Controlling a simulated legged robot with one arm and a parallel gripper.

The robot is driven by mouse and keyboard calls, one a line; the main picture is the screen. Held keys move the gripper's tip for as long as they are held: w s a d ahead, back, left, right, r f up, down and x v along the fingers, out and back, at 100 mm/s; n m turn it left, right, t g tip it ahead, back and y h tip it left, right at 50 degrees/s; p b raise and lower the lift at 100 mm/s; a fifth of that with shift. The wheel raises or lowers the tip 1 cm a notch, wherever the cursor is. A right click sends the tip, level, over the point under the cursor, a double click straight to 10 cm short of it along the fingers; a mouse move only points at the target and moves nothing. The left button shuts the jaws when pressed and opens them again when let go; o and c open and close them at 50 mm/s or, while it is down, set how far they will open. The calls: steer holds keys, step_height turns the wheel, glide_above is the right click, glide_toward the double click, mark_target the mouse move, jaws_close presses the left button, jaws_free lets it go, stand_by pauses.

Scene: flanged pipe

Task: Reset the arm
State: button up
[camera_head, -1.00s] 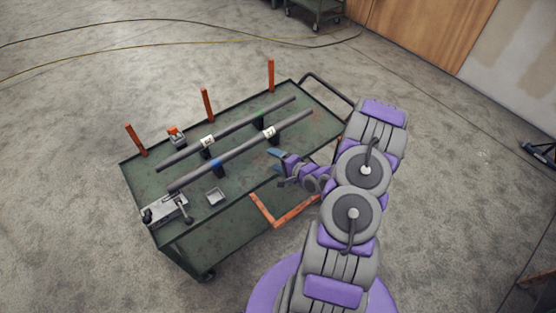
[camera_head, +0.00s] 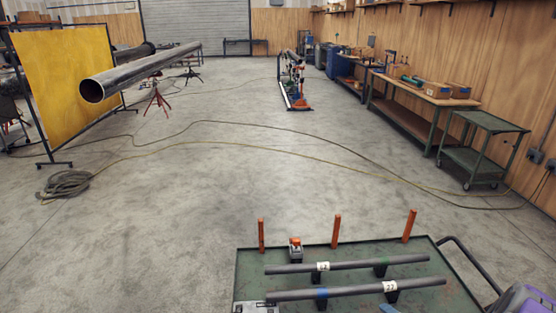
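My arm shows only as a purple and grey link (camera_head: 524,300) at the bottom right corner. My gripper is not clearly in view; a small blue piece at the bottom edge, near the front pipe, is too cut off to tell. Two grey pipes lie on the green cart (camera_head: 250,262): the back pipe (camera_head: 350,264) and the front pipe (camera_head: 345,292). Each has a white label and rests on dark supports. The cart's near side is cut off by the frame.
Three orange posts (camera_head: 336,230) stand along the cart's far edge, beside a small orange-topped box (camera_head: 295,249). Hoses (camera_head: 285,125) cross the open concrete floor. A large pipe (camera_head: 140,72) on stands is at the left, by a yellow screen (camera_head: 66,85). A workbench (camera_head: 420,100) and another green cart (camera_head: 483,148) line the right.

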steer(key=s+a+r+n+g+h, duration=0.2)
steer(key=s+a+r+n+g, duration=0.15)
steer(key=r, duration=0.45)
steer(key=s+a+r+n+g+h, duration=0.25)
steer(key=r+n+g, duration=0.2)
steer(key=r, duration=0.45)
steer(key=s+a+r+n+g, duration=0.2)
steer(key=s+a+r, duration=0.2)
steer(key=s, duration=0.5)
steer(key=s+a+r+n+g+y, duration=0.1)
steer(key=s+a+r+n, duration=0.1)
steer(key=s+a+r, duration=0.2)
steer(key=s+a+r+n+g+y, duration=0.1)
steer(key=s+a+r+n+g, duration=0.1)
steer(key=s+a+r, duration=0.3)
steer(key=s+a, duration=0.4)
steer(key=s, duration=0.5)
steer(key=shift+g, duration=0.3)
steer(key=shift+a+f, duration=0.1)
steer(key=shift+c, duration=0.2)
